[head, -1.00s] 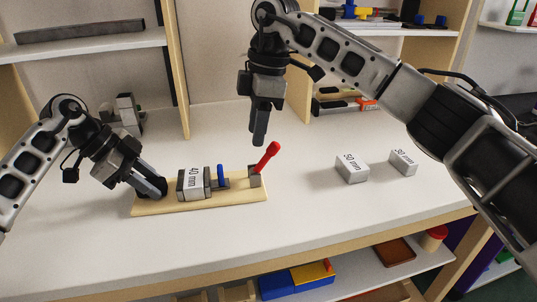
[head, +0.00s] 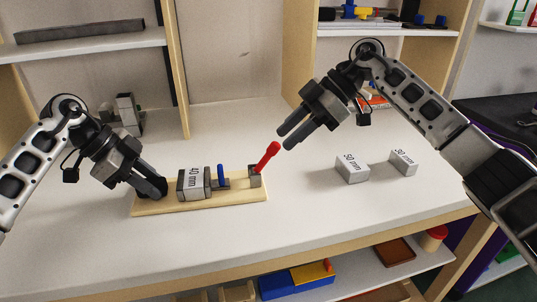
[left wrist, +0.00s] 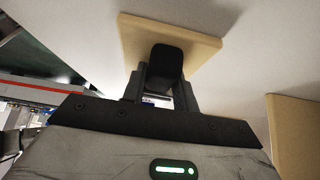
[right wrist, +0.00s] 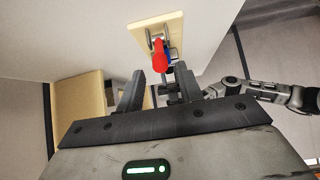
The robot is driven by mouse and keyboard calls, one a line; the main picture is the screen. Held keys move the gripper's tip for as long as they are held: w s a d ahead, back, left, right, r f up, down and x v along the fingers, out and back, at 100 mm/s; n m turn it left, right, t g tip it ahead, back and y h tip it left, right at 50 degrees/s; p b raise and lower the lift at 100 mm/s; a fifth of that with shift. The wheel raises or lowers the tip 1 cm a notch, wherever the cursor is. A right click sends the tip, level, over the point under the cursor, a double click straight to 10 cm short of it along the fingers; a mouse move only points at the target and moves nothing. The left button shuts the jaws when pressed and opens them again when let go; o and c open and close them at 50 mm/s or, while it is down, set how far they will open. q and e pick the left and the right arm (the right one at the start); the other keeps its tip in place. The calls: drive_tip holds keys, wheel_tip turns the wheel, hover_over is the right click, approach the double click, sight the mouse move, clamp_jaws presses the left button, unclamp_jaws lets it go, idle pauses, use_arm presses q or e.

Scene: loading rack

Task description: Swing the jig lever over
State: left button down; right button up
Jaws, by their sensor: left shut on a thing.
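The jig's pale wooden base (head: 240,196) lies on the white table. Its red lever (head: 267,157) stands at the right end, tilted up to the right. A grey block marked 40 mm (head: 191,184) sits on the base, beside a blue upright part (head: 221,174). My left gripper (head: 156,189) is shut on a black post (left wrist: 165,65) at the base's left end. My right gripper (head: 285,138) is open and empty, just above and right of the lever's tip. In the right wrist view the lever (right wrist: 159,57) shows beyond and between the open fingers.
Two grey blocks, one marked 50 mm (head: 351,168) and another (head: 403,162), stand on the table to the right. Shelf uprights rise at the back. The table between the lever and these blocks is clear.

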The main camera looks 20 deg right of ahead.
sight(269, 147)
drive_tip(key=shift+x, duration=2.6)
clamp_jaws()
drive_tip(key=shift+a+r+h, duration=0.25)
drive_tip(key=shift+a+h, duration=0.15)
drive_tip(key=shift+h, duration=0.3)
drive_tip(key=shift+a+h, duration=0.4)
drive_tip(key=shift+h, duration=0.6)
